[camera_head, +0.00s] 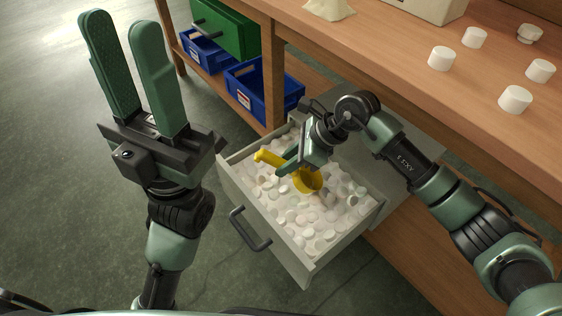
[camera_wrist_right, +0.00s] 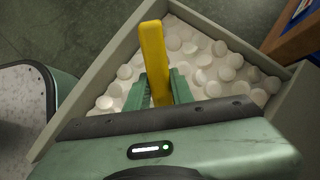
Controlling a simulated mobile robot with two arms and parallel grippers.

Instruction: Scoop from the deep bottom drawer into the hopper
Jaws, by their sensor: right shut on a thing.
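The grey bottom drawer (camera_head: 312,268) is pulled out under the wooden bench and full of white round pieces (camera_head: 289,201). A yellow scoop (camera_head: 311,182) is at the drawer, its bowl low over or among the pieces; I cannot tell how deep. My right gripper (camera_head: 288,167) is shut on the scoop's handle, which also shows in the right wrist view (camera_wrist_right: 153,55). What the bowl holds is unclear. My left gripper (camera_head: 125,70) is open and empty, raised with its fingers up, left of the drawer. I cannot identify a hopper in view.
Several white caps (camera_head: 515,99) stand on the wooden bench top (camera_head: 400,70). A cream box (camera_head: 428,8) sits at the bench's back. Blue bins (camera_head: 262,91) and a green box (camera_head: 228,30) are on the lower shelf. The floor left of the drawer is clear.

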